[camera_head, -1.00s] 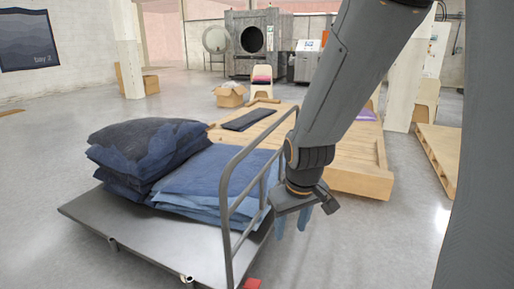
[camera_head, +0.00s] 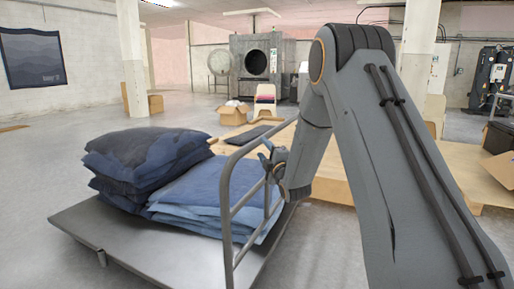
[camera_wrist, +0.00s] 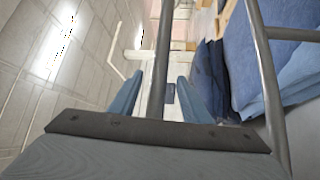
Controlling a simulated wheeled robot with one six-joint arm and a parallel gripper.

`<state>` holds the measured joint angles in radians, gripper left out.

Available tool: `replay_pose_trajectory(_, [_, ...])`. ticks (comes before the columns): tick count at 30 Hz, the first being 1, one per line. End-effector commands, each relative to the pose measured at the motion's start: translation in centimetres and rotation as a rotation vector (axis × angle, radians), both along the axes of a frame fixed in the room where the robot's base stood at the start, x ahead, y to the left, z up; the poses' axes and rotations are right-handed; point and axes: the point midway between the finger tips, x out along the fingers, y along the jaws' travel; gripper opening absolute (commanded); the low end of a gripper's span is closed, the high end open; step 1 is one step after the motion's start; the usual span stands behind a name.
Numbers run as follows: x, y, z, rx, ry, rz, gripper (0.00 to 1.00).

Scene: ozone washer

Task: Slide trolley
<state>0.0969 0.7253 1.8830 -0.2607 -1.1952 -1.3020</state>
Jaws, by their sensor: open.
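The trolley (camera_head: 100,232) is a flat grey platform with an upright tubular handle (camera_head: 227,205) at its right end. A stack of dark blue folded denim (camera_head: 150,160) and a lower pile of lighter blue denim (camera_head: 195,200) lie on it. My gripper (camera_head: 267,150) is at the handle's upper right part, turned sideways. In the wrist view my gripper's (camera_wrist: 161,78) two blue fingers are apart, with a grey handle bar (camera_wrist: 162,45) showing between them. I cannot tell whether they touch it. My arm hides part of the scene on the right.
A low wooden platform (camera_head: 335,180) stands behind the trolley. Farther back are a cardboard box (camera_head: 233,115), a chair (camera_head: 265,95), a white pillar (camera_head: 132,60) and a large round-door machine (camera_head: 258,62). The floor at left (camera_head: 40,170) is clear.

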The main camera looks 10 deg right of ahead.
Motion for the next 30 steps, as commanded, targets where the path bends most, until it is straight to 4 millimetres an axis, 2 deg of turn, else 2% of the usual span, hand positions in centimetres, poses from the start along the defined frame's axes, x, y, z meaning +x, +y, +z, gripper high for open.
replay_pose_trajectory(9, [4.6, 0.9, 0.7, 0.003, 0.0, 0.002, 0.43])
replay_pose_trajectory(13, [6.0, 1.0, 0.9, 0.003, 0.001, 0.002, 0.43])
replay_pose_trajectory(18, [6.9, 1.1, 1.0, 0.003, 0.002, 0.001, 0.43])
replay_pose_trajectory(25, [6.9, 1.1, 1.0, 0.003, 0.004, 0.0, 0.43])
replay_pose_trajectory(26, [6.9, 1.1, 1.0, 0.003, 0.004, 0.0, 0.4])
replay_pose_trajectory(30, [6.9, 1.1, 1.0, 0.004, 0.004, 0.0, 0.16])
